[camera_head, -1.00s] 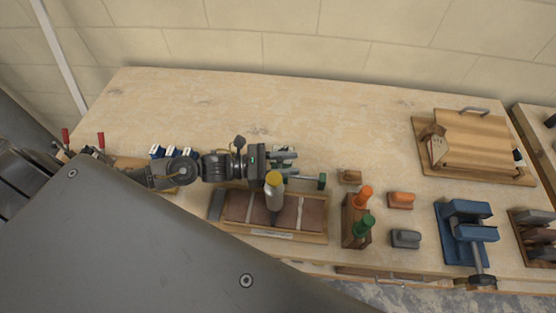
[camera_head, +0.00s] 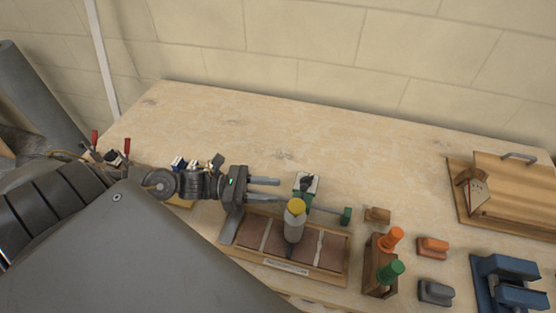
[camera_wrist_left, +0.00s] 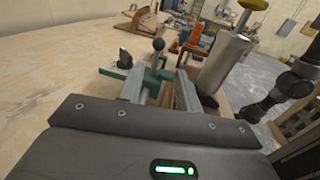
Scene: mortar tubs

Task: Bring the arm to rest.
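My left gripper (camera_head: 279,189) reaches in from the left over the table, its two fingers apart with nothing between them. It also shows open in the left wrist view (camera_wrist_left: 160,88). Just beyond its fingertips is a green and grey clamp-like tool (camera_head: 306,185) with a green-ended bar. A grey tube with a yellow cap (camera_head: 294,222) stands at the tray of brown bricks (camera_head: 330,279), below and right of the fingers. The tube stands close on the right in the wrist view (camera_wrist_left: 222,65). My right gripper cannot be made out.
A wooden holder (camera_head: 377,270) with orange- and green-handled tools stands right of the tray. Orange (camera_head: 432,246) and grey (camera_head: 435,292) blocks and a blue vise (camera_head: 508,280) are farther right. A wooden board (camera_head: 510,195) lies at the back right. The table's back middle is clear.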

